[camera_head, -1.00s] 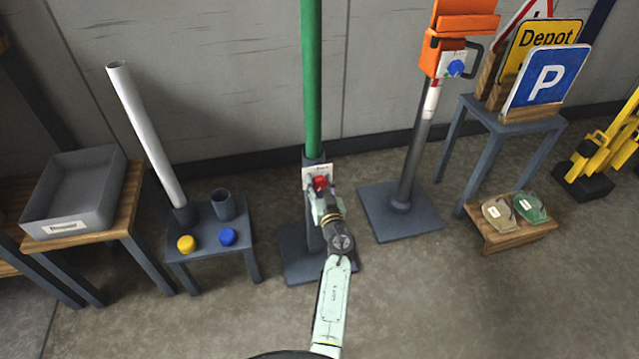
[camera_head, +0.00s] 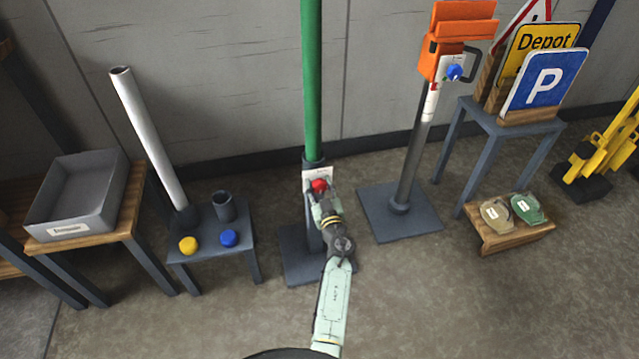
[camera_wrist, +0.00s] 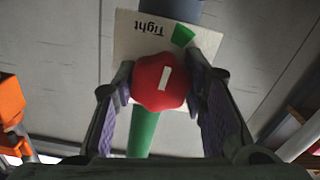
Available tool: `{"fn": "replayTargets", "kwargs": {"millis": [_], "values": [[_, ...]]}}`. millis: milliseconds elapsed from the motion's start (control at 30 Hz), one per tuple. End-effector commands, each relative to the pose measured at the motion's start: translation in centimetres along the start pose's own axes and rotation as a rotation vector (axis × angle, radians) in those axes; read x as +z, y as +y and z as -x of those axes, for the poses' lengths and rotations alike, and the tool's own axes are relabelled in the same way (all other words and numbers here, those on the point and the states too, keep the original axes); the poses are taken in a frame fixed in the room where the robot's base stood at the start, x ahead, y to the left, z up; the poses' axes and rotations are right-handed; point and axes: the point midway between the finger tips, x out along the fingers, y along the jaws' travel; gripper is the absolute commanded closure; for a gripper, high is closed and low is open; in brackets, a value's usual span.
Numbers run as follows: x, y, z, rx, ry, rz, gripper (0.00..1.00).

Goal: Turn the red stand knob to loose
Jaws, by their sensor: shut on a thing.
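The red knob (camera_head: 319,186) sits on a white label plate on the dark stand sleeve (camera_head: 314,166) that holds the green pole (camera_head: 312,80). In the wrist view the red knob (camera_wrist: 158,82) has a white mark tilted slightly right of vertical. The label plate (camera_wrist: 135,48) behind it reads "Tight", upside down, with a green wedge at the upper right; the rest is hidden. My gripper (camera_head: 321,194) is at the knob in the head view. In the wrist view my gripper (camera_wrist: 160,88) is shut on the knob, one finger on each side.
Left of the stand is a small table (camera_head: 206,240) with a white tube (camera_head: 148,135), yellow and blue knobs. Right stands an orange sign post (camera_head: 414,150) with a blue knob (camera_head: 454,72). The front floor is clear.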

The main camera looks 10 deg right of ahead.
Motion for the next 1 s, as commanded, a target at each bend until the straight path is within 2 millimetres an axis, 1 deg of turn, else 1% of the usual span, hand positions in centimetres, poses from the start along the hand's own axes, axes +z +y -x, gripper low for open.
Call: {"fn": "replayTargets", "kwargs": {"millis": [1000], "values": [[0.12, 0.06, 0.05, 0.000, -0.001, 0.966, 0.89]]}}
